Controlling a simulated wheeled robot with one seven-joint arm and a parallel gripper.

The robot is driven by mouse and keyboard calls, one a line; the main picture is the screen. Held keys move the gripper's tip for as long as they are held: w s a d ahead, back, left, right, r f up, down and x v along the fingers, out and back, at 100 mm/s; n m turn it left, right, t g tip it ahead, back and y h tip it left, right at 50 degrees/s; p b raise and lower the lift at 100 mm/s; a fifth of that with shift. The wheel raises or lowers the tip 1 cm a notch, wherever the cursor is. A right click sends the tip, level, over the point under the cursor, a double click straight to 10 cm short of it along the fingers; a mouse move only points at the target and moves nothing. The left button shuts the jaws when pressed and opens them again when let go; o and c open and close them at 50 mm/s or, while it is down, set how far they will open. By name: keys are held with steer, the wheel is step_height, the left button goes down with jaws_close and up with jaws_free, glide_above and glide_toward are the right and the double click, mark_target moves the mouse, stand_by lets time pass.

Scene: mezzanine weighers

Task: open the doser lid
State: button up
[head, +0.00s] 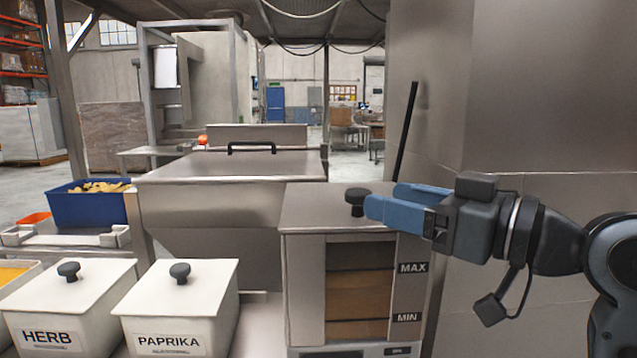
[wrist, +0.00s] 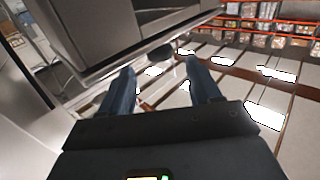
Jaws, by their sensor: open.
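The doser (head: 305,265) is a steel box with a window between MAX and MIN marks, showing brown contents. Its flat lid (head: 310,208) is down and carries a dark knob (head: 355,202) near its right side. My gripper (head: 384,198) reaches in from the right, roughly level with the knob. Its blue fingers are open and their tips are close to the knob; the head view does not show whether they touch it. In the wrist view, a dark rounded shape that looks like the knob (wrist: 160,52) lies just beyond and between the two open fingertips (wrist: 160,68).
White lidded bins marked HERB (head: 60,310) and PAPRIKA (head: 178,305) stand at the left front. A large steel hopper (head: 230,170) with a black handle is behind. A steel wall (head: 550,120) and a thin dark rod (head: 405,130) stand close to my gripper.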

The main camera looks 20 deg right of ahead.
mark_target(348, 190)
steer(key=x, duration=0.8)
steer(key=shift+w+p, duration=0.1)
steer(key=shift+p, duration=0.2)
steer(key=shift+c, duration=0.2)
jaws_close()
